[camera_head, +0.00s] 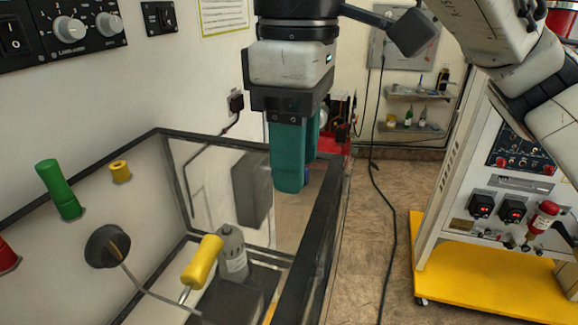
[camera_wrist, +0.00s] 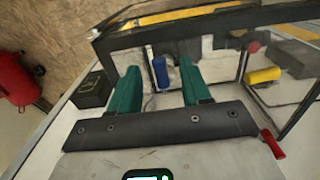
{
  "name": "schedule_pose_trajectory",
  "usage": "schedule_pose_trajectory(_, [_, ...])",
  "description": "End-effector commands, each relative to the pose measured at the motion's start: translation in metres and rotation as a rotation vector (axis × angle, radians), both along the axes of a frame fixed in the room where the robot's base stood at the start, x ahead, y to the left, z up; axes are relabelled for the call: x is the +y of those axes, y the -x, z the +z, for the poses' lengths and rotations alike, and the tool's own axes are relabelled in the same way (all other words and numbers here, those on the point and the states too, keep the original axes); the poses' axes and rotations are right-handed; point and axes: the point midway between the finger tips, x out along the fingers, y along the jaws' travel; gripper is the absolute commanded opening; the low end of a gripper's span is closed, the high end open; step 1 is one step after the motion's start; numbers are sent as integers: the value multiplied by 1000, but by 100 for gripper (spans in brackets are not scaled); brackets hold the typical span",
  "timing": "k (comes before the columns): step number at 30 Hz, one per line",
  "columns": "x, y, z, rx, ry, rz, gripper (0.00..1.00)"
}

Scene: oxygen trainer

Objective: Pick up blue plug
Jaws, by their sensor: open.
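The blue plug (camera_wrist: 160,72) is a small upright cylinder, seen between the two fingers in the wrist view, beyond or near their tips. My gripper (camera_head: 299,176) has teal fingers pointing down over the black-framed case. In the wrist view my gripper (camera_wrist: 158,69) is open with nothing held, one finger on each side of the plug. I cannot tell how far the plug is below or beyond the tips.
The black frame (camera_head: 328,215) of the case runs close by the fingers. Inside are a green plug (camera_head: 58,190), a yellow socket (camera_head: 120,171), a yellow-handled piece (camera_head: 202,262) and a grey cylinder (camera_head: 232,255).

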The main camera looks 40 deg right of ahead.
Motion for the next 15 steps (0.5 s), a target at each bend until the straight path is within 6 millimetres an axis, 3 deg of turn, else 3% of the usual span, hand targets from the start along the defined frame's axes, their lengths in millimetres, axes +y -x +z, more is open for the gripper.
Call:
schedule_pose_trajectory(9, [0, 0, -5, -1, 1, 0, 47])
schedule_pose_trajectory(15, [0, 0, -5, -1, 1, 0, 27])
